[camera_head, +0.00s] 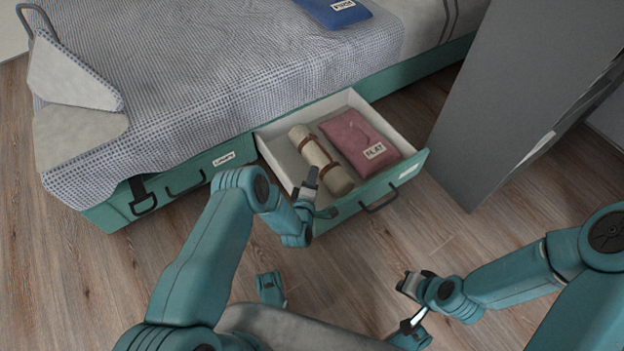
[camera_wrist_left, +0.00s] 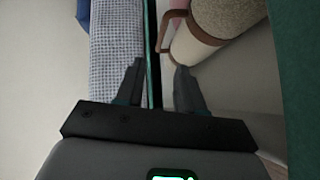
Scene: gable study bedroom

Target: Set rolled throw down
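The rolled throw (camera_head: 318,158), cream with brown straps, lies in the open under-bed drawer (camera_head: 355,205), left of a pink folded bundle labelled FLAT (camera_head: 358,138). My left gripper (camera_head: 318,196) is at the drawer's near-left corner, just left of the throw's near end. In the left wrist view its fingers (camera_wrist_left: 160,80) are apart, with a dark-green drawer edge showing between them and no throw in them. The throw's near end (camera_wrist_left: 200,38) and a brown strap show right of the fingers. My right gripper (camera_head: 405,283) is low, away from the drawer; its finger opening is unclear.
The bed (camera_head: 200,70) with a grey woven cover stands behind the drawer. A blue folded item (camera_head: 333,10) lies on it. A grey panel (camera_head: 520,90) stands right of the drawer. A closed drawer with a handle (camera_head: 185,182) is at left. Wood floor (camera_head: 60,270) is clear at left.

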